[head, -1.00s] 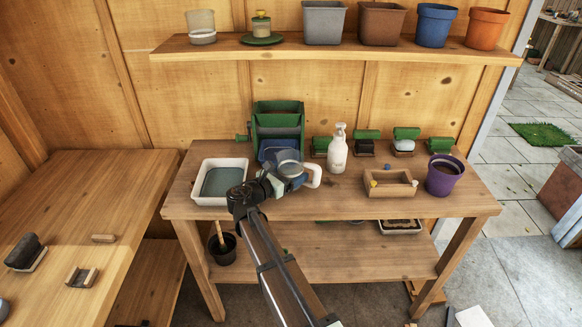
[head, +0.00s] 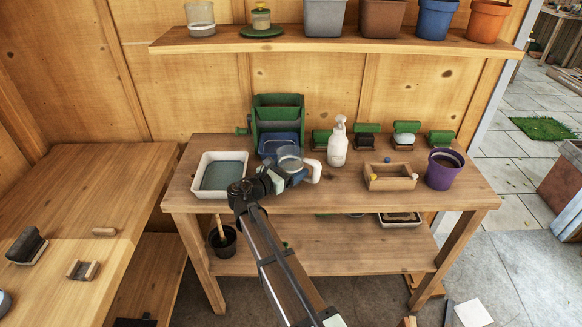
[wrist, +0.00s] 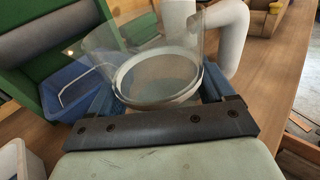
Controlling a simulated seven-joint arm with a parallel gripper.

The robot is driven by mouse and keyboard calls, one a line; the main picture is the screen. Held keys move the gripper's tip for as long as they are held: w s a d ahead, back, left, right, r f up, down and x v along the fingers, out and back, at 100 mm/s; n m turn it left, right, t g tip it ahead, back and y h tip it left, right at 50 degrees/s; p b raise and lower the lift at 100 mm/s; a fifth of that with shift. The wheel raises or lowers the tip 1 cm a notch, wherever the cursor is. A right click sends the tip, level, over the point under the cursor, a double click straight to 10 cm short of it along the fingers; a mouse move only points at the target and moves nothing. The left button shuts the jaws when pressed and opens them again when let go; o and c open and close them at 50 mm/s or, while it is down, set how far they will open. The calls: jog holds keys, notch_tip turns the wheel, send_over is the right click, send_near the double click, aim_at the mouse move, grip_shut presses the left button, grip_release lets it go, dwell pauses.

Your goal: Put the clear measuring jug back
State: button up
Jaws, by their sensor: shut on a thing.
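The clear measuring jug (head: 290,155) is in my gripper (head: 286,170) in the head view, at the middle of the workbench, in front of the green bin. In the wrist view, the jug (wrist: 155,62) has a clear wall, a pale round base and a thick white curved handle on the right. The blue fingers of my gripper (wrist: 160,96) are on either side of it, shut on it. It looks roughly upright. Whether its base touches the bench is hidden by my gripper.
The workbench (head: 330,198) also holds a white tray (head: 198,187), a spray bottle (head: 338,145), a wooden box (head: 389,184) and a purple pot (head: 445,170). The shelf (head: 350,42) above holds several pots and a clear container (head: 200,14). Bare bench shows right of the jug.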

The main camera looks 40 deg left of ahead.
jog(key=shift+s+d+f, duration=0.1)
jog(key=shift+d+f, duration=0.15)
jog(key=shift+f, duration=0.6)
dwell(0.3)
jog(key=o, duration=1.3)
jog(key=shift+s, duration=0.1)
jog(key=s, duration=0.2)
jog(key=s+r, duration=0.1)
jog(key=s, duration=0.1)
jog(key=shift+s+a, duration=0.15)
jog(key=shift+s, duration=0.2)
jog(key=s, duration=0.1)
jog(key=s+r, duration=0.1)
jog(key=shift+s+a, duration=0.25)
jog(key=shift+s, duration=0.1)
jog(key=shift+s+r, duration=0.15)
jog(key=shift+s, duration=0.05)
jog(key=shift+d, duration=0.1)
